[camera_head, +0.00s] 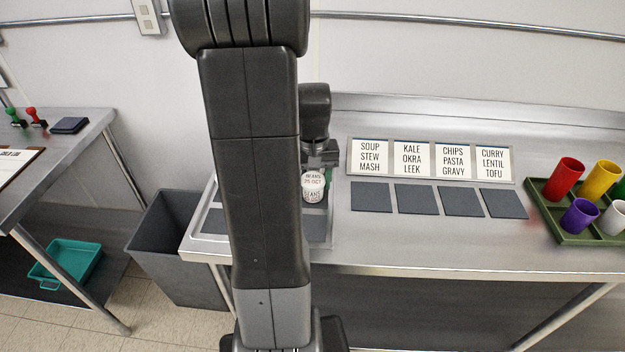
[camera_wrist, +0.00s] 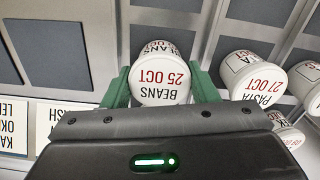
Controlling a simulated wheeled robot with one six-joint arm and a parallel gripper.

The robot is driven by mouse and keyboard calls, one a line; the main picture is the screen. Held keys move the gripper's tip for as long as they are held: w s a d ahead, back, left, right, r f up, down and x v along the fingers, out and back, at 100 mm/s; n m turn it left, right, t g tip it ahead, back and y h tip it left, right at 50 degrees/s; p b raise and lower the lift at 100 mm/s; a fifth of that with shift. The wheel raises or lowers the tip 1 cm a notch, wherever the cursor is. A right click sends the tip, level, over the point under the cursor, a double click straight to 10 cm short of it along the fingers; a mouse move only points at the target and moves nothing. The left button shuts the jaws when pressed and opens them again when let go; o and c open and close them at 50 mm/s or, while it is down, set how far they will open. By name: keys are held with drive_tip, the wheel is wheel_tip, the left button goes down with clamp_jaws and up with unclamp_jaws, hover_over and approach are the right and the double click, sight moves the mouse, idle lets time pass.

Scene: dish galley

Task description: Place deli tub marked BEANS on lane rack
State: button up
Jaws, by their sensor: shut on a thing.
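In the head view my gripper (camera_head: 318,168) is partly hidden behind my arm. Cards reading SOUP STEW MASH through CURRY LENTIL TOFU stand behind a row of dark square pads (camera_head: 371,197); this looks like the lane rack. Whether the tub touches anything below is hidden.
A metal tray (camera_head: 206,239) with dark pads is partly behind my arm. In the wrist view a PASTA tub (camera_wrist: 254,78) and other white tubs stand right of my gripper. A green crate of cups (camera_head: 562,236) is at right. The pads before the cards look bare.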

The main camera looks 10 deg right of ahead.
sight(313, 179)
drive_tip(key=shift+f, duration=0.2)
drive_tip(key=o, duration=1)
wheel_tip(313, 179, up, 12)
drive_tip(key=shift+r, duration=0.2)
